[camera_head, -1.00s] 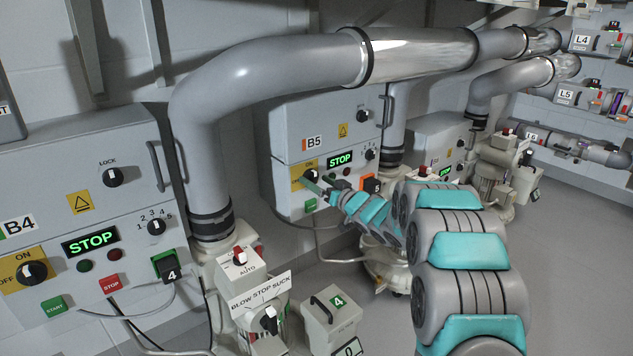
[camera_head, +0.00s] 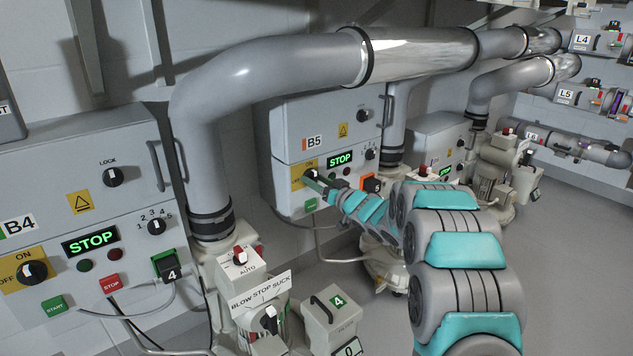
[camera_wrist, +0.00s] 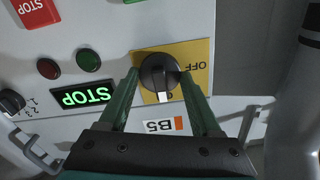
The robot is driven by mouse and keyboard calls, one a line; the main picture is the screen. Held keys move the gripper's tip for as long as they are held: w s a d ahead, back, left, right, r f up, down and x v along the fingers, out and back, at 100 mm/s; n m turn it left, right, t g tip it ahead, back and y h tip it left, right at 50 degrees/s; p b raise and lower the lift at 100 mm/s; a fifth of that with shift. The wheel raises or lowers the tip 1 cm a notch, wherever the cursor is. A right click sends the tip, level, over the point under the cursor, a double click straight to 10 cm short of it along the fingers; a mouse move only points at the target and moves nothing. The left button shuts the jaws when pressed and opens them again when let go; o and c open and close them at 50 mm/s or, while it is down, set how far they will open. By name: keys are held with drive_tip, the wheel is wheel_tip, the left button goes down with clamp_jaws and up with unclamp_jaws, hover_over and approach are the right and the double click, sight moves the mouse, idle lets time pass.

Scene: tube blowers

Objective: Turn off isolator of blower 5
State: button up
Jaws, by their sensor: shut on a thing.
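The blower 5 isolator is a black rotary knob (camera_wrist: 158,73) on a yellow plate (camera_wrist: 190,50) in the wrist view, which shows the panel upside down. Its white pointer points down in that picture, at the mostly covered ON label; OFF is readable at the upper right. My gripper (camera_wrist: 157,80) has its green fingers on both sides of the knob and is shut on it. In the head view my gripper (camera_head: 316,178) reaches the B5 panel (camera_head: 310,120), and the fingers partly cover the yellow plate (camera_head: 297,171).
The B5 display (camera_wrist: 82,96) reads STOP, with a red button (camera_wrist: 48,68) and a green button (camera_wrist: 88,61) beside it. The B4 panel (camera_head: 60,190) stands at the left with a similar isolator (camera_head: 32,272). A large grey pipe (camera_head: 205,150) rises between the panels.

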drive_tip(key=shift+c, duration=1.4)
drive_tip(key=shift+n, duration=0.3)
drive_tip(key=n+b, duration=0.2)
drive_tip(key=n, duration=0.1)
drive_tip(key=shift+f+n, duration=0.2)
drive_tip(key=shift+n, duration=0.1)
drive_tip(key=n+b, duration=0.3)
drive_tip(key=shift+n, duration=0.4)
drive_tip(key=n+b, duration=0.4)
drive_tip(key=n, duration=0.2)
drive_tip(key=shift+b, duration=0.4)
drive_tip(key=shift+r+n+b, duration=0.1)
drive_tip(key=shift+n+b, duration=1.25)
drive_tip(key=shift+n, duration=0.55)
drive_tip(key=shift+a, duration=0.1)
